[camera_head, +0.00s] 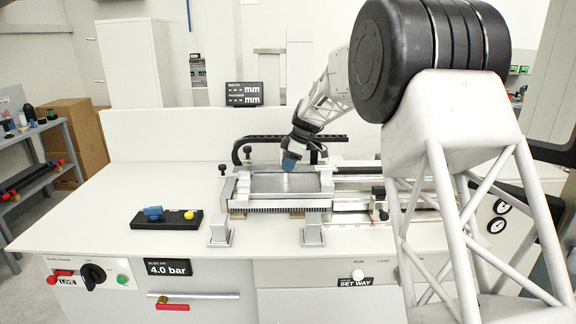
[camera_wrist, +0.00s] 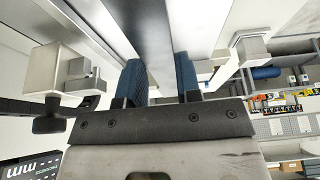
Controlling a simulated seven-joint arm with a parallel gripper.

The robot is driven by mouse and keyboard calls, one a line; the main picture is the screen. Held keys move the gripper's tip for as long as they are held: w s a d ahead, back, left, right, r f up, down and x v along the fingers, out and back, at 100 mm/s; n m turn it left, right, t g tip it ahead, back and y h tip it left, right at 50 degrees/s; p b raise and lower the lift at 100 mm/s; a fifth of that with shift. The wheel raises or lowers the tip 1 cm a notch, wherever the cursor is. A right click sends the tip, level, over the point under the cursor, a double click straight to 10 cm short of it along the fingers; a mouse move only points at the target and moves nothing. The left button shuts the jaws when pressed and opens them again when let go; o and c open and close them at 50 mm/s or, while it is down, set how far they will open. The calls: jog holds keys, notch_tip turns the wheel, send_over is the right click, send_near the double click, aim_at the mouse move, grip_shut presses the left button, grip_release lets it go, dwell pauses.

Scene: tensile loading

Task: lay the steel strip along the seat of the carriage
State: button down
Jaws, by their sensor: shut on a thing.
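My gripper (camera_head: 290,161) has blue fingertips and points down over the back middle of the carriage (camera_head: 243,188) in the head view. In the wrist view my gripper (camera_wrist: 160,76) has its two blue fingers on either side of a grey flat steel strip (camera_wrist: 150,35). It is shut on the strip, which runs from between the fingers to the top edge of the picture. In the head view I cannot clearly tell the strip from the shiny grey surface of the carriage. Whether the strip touches the seat is not clear.
A black rail (camera_head: 255,138) runs behind the carriage. Two metal blocks (camera_head: 220,234) (camera_head: 312,233) stand at its front. A black pad (camera_head: 166,219) with blue and yellow knobs lies to the left.

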jog(key=shift+f, duration=0.2)
jog(key=shift+f, duration=0.1)
jog(key=c, duration=0.8)
grip_release()
jog(key=shift+f, duration=0.1)
jog(key=v, duration=1.2)
